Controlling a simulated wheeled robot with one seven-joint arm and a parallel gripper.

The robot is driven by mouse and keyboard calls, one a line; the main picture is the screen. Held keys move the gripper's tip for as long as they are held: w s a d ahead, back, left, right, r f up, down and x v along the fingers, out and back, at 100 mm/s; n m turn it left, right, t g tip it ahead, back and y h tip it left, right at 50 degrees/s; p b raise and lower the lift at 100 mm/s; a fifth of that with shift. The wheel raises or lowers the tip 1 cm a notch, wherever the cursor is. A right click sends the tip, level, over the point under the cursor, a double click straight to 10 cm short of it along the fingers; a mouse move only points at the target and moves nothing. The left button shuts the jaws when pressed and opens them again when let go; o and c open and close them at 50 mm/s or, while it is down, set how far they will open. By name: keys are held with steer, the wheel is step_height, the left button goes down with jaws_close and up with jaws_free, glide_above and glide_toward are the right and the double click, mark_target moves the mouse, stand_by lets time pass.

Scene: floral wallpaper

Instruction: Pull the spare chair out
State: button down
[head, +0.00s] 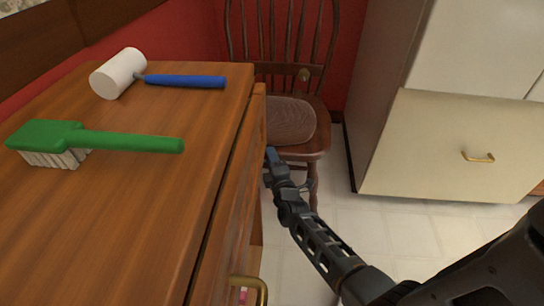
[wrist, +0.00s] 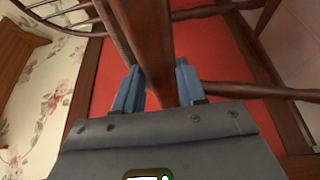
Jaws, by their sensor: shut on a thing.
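The spare chair (head: 290,122), dark brown wood with a spindle back, stands in the corner between the wooden dresser and the white cabinet. Its left part is hidden behind the dresser. My gripper (head: 271,158) is low at the chair's front, just right of the dresser's side. In the wrist view, my gripper's blue fingers (wrist: 160,88) are on both sides of a dark wooden chair leg (wrist: 152,38), shut on it. Thinner rungs run off from the leg to both sides.
The dresser (head: 180,205) fills the left and carries a white-headed mallet (head: 120,74) and a green brush (head: 95,140). A brass handle (head: 250,286) sticks out of its front. A white cabinet (head: 450,150) stands at right. Pale floor tiles (head: 350,230) are open between them.

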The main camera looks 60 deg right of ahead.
steer(key=c, duration=0.6)
jaws_free()
steer(key=shift+c, duration=0.2)
steer(key=shift+s+a, duration=0.1)
steer(key=p+v, duration=0.2)
steer(key=v, duration=0.5)
steer(key=shift+s+a, duration=0.2)
